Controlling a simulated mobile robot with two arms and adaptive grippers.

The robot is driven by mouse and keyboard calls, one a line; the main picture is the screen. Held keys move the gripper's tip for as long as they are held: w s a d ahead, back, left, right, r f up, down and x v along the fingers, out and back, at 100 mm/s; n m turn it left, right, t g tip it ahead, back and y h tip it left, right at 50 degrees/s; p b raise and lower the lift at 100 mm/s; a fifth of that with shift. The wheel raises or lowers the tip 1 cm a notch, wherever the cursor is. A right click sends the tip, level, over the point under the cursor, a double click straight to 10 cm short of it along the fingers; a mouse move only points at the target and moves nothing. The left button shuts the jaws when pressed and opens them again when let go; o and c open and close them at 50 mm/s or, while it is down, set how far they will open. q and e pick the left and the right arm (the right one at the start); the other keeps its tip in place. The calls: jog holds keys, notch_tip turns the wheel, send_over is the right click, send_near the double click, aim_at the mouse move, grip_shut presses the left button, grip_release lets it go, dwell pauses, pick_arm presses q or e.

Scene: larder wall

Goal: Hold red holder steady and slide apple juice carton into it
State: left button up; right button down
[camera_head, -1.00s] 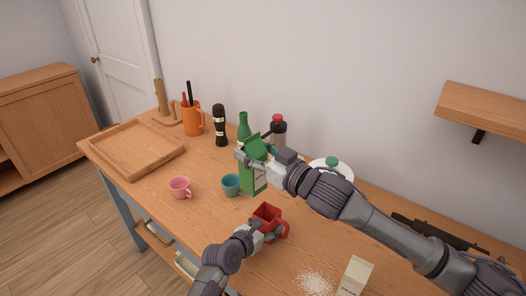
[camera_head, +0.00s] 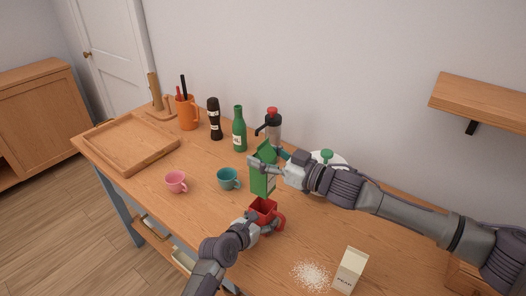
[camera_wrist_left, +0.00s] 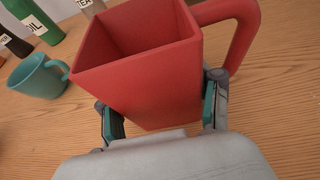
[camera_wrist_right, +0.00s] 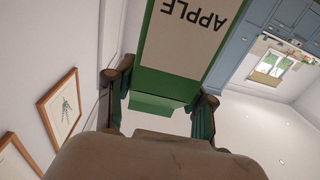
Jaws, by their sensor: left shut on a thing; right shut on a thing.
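The red holder (camera_head: 264,207) stands on the table with its handle to the right. It looks empty in the left wrist view (camera_wrist_left: 140,75). My left gripper (camera_head: 255,225) is shut on the holder, with a finger on either side of it in the left wrist view. The green apple juice carton (camera_head: 262,178) is upright just behind the holder. My right gripper (camera_head: 262,164) is shut on the carton's upper part. The carton's label (camera_wrist_right: 190,22) shows upside down in the right wrist view. The carton's lower end is partly hidden behind the holder, so I cannot tell its height above the table.
A teal cup (camera_head: 227,179) and a pink cup (camera_head: 176,183) stand left of the holder. A green bottle (camera_head: 239,130) and a pump dispenser (camera_head: 272,130) stand behind. A pear carton (camera_head: 349,270) and spilled white grains (camera_head: 311,274) are at front right.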

aim_at(263, 196)
jog(key=shift+f, duration=2.15)
jog(key=shift+f, duration=4.8)
jog(key=shift+f, duration=0.1)
